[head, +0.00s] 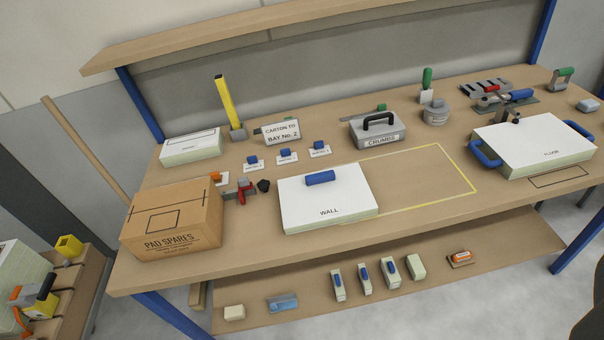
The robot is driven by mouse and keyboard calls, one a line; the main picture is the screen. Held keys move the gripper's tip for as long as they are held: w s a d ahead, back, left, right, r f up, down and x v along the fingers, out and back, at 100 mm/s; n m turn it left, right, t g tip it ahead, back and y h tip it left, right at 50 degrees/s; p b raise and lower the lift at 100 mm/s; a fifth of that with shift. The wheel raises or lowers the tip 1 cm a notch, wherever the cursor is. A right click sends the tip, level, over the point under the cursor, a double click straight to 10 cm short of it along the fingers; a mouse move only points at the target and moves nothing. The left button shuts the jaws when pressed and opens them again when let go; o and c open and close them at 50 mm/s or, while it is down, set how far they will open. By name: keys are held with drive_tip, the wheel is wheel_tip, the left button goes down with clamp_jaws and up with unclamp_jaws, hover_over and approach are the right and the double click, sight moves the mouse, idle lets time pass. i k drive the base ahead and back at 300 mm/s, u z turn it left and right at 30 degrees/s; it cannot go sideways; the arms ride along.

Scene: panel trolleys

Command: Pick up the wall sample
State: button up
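The wall sample (345,200) is a thick white panel marked WALL, with a pale green edge. It lies flat on the wooden bench, near the front and around the middle of the picture. A blue bar handle (320,178) stands on its top, towards the back. The panel's right part overlaps the left end of a yellow outlined rectangle (437,151) on the bench top. Nothing covers the handle. My gripper does not show in this view.
A cardboard PAD SPARES carton (172,222) stands left of the panel, with a red-handled clamp (243,191) between. A grey CRUMBS box (378,132) stands behind. A FLOOR panel (535,143) with blue side handles lies at right. The yellow outline's inside is mostly clear.

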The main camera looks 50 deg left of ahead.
sight(319, 199)
drive_tip(key=u, duration=0.55)
drive_tip(key=i, duration=1)
drive_tip(key=u, duration=1.05)
drive_tip(key=i, duration=0.3)
drive_tip(key=k, duration=0.9)
drive_tip(key=u, duration=0.15)
drive_tip(key=i, duration=0.9)
drive_tip(key=z, duration=0.05)
